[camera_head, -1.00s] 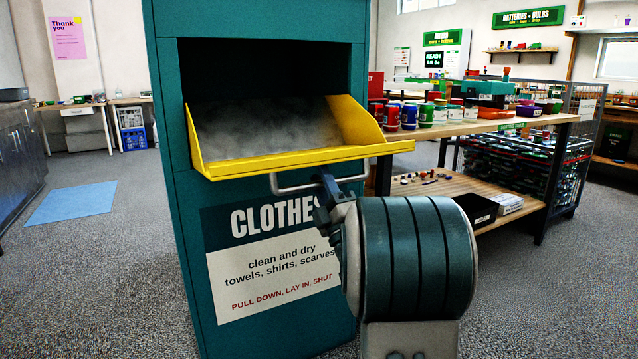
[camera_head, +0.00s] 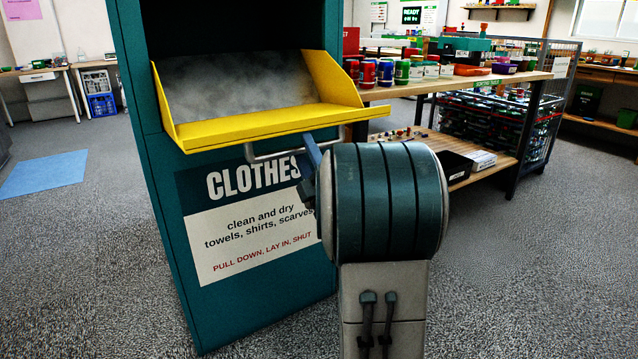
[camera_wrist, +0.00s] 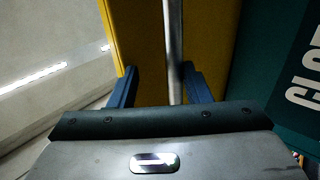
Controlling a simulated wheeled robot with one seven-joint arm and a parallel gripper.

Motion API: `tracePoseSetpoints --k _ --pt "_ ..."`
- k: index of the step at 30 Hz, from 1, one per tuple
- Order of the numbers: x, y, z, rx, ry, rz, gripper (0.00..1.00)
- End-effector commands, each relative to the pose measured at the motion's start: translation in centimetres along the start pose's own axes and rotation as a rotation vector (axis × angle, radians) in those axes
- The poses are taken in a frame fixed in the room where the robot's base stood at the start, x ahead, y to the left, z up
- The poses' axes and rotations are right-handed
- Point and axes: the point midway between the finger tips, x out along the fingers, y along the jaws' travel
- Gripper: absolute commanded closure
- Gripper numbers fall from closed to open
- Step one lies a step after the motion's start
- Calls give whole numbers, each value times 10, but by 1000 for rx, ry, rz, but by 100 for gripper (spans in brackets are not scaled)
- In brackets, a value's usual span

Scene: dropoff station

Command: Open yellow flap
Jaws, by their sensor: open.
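The yellow flap (camera_head: 262,128) of the teal clothes bin (camera_head: 245,315) is tilted down and out, with the dark opening showing above it. A metal bar handle (camera_head: 262,156) hangs under its front edge. My gripper (camera_head: 309,165) is at the right part of the handle, mostly hidden behind my wrist in the head view. In the wrist view my gripper (camera_wrist: 158,82) has its two blue fingers apart, with the handle bar (camera_wrist: 174,50) running between them, nearer the right finger. The yellow flap (camera_wrist: 140,35) lies behind the bar.
A wooden table (camera_head: 490,80) with cans (camera_head: 377,73) and a lower shelf stands close to the right of the bin. A wire cage (camera_head: 490,125) of items is beyond it. A blue mat (camera_head: 45,173) lies on the left floor. The floor at the front right is clear.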

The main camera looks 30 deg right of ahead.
Motion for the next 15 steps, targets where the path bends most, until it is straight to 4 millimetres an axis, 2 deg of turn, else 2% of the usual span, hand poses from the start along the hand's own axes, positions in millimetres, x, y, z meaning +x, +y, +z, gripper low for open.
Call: tracePoseSetpoints --k 3,9,15 --pt "-30 3 2 -4 -5 2 65" --pt "-74 2 2 -2 -4 2 65" --pt "-99 0 0 -1 -1 3 65"
